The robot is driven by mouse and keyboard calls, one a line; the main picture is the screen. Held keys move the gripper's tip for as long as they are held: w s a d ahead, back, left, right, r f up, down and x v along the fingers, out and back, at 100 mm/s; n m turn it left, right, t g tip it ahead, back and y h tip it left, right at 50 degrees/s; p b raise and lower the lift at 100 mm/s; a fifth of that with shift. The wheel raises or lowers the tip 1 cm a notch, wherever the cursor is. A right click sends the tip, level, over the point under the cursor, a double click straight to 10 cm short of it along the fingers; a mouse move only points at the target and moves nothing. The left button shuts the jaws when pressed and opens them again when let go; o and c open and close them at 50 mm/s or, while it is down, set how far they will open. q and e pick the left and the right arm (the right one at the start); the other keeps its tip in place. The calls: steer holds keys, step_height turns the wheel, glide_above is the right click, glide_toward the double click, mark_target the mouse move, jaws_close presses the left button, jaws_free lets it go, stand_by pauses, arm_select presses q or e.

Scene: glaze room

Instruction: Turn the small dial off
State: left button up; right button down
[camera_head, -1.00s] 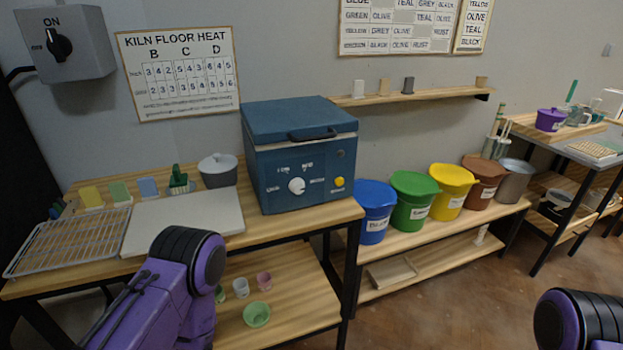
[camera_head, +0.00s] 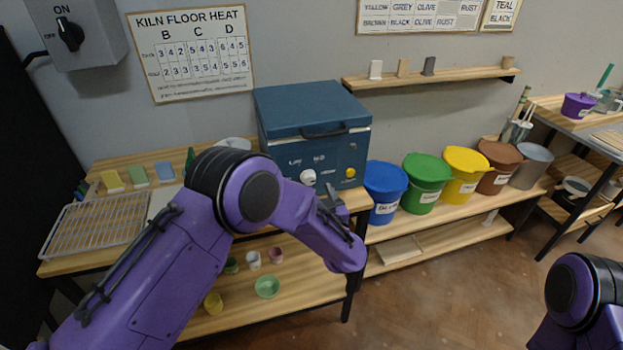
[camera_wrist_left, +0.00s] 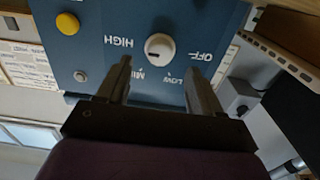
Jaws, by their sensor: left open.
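The small white round dial (camera_head: 308,177) is on the front of the blue kiln box (camera_head: 313,110). In the left wrist view the dial (camera_wrist_left: 159,46) appears upside down, with the labels OFF, LOW, MID and HIGH around it. Which label its mark points to is too small to tell. My left gripper (camera_wrist_left: 158,66) is open and empty, its two fingers spread in front of the dial panel, with the dial beyond the gap between their tips. In the head view this gripper (camera_head: 328,190) is just below and right of the dial. My right gripper is out of view.
A yellow button (camera_head: 351,173) is right of the dial. A wall switch box (camera_head: 85,30) with a black knob hangs at upper left. A wire rack (camera_head: 97,223) lies on the kiln's table. Several coloured buckets (camera_head: 384,190) stand on the right. Cups are on the lower shelf.

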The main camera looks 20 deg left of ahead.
mark_target(311, 182)
arm_select(q)
steer(key=p+x, duration=0.1)
steer(key=x, duration=0.4)
steer(key=shift+w+a, duration=0.1)
steer(key=c, duration=0.9)
